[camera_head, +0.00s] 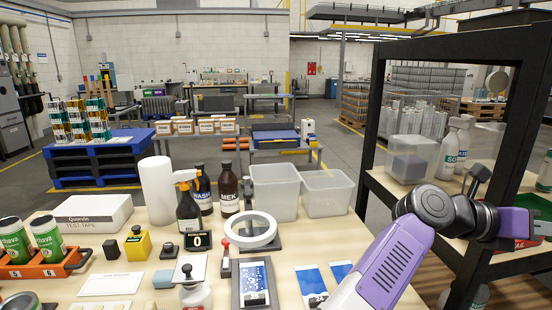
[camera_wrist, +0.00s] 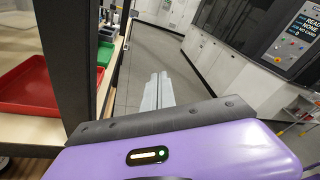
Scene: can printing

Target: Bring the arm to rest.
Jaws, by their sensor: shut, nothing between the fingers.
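My arm (camera_head: 390,262) reaches up from the lower right in the head view, with purple links and a dark elbow joint. It bends to the right, past the post of a black-framed shelf, toward the right picture edge. My gripper is not visible in the head view. In the wrist view, my gripper (camera_wrist: 159,78) shows as two pale grey fingers side by side, shut and empty. They point out over the grey floor, between a bench on the left and a white cabinet on the right.
The black frame (camera_head: 367,120) stands close to my arm. A red tray (camera_wrist: 28,90) lies on the bench in the wrist view. A machine with a screen (camera_wrist: 298,32) stands at right. The wooden table (camera_head: 305,262) holds bottles, tubs (camera_head: 326,192) and an orange can rack (camera_head: 42,266).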

